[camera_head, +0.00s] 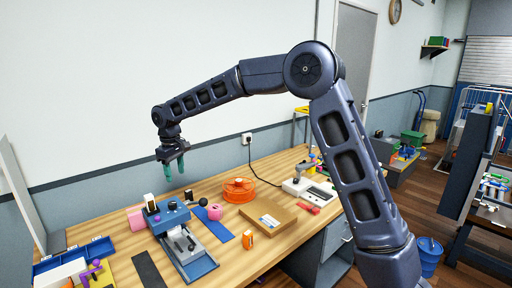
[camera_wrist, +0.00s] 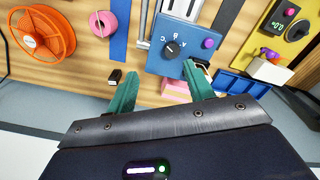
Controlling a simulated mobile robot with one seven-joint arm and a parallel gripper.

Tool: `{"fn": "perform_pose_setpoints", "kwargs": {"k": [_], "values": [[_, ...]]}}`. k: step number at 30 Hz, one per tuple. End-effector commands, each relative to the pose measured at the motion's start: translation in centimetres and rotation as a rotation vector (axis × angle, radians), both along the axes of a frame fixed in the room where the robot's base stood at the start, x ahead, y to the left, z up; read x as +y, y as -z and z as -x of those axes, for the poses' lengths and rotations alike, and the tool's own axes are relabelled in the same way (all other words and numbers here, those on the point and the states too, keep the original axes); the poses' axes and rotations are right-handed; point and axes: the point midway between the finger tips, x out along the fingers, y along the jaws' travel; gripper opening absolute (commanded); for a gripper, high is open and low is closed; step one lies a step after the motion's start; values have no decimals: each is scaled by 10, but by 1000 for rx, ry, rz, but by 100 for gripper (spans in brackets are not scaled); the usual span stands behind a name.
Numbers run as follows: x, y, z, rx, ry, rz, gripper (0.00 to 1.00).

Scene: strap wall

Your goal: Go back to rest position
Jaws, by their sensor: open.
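My gripper (camera_head: 174,167) hangs at the end of my arm, above the back part of the wooden workbench (camera_head: 262,178), with its teal fingers pointing down. In the wrist view my gripper (camera_wrist: 163,88) shows its two teal fingers apart with nothing held between them. A blue device with a black knob (camera_wrist: 182,42) lies beyond the fingertips, and a pink block (camera_wrist: 176,90) shows between the fingers at a distance. In the head view the blue device (camera_head: 168,218) stands on the bench below and in front of the gripper.
Blue bins (camera_head: 85,256) stand at the left. The wall is behind the arm. The air around the gripper is clear.

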Motion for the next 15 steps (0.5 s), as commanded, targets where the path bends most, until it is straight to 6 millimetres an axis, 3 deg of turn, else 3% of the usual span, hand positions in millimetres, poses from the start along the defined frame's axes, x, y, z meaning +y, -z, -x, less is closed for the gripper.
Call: {"fn": "perform_pose_setpoints", "kwargs": {"k": [6, 15], "values": [[-84, -40, -30, -53, 127, -12, 52], [-210, -82, -49, -117, 319, -31, 52]]}}
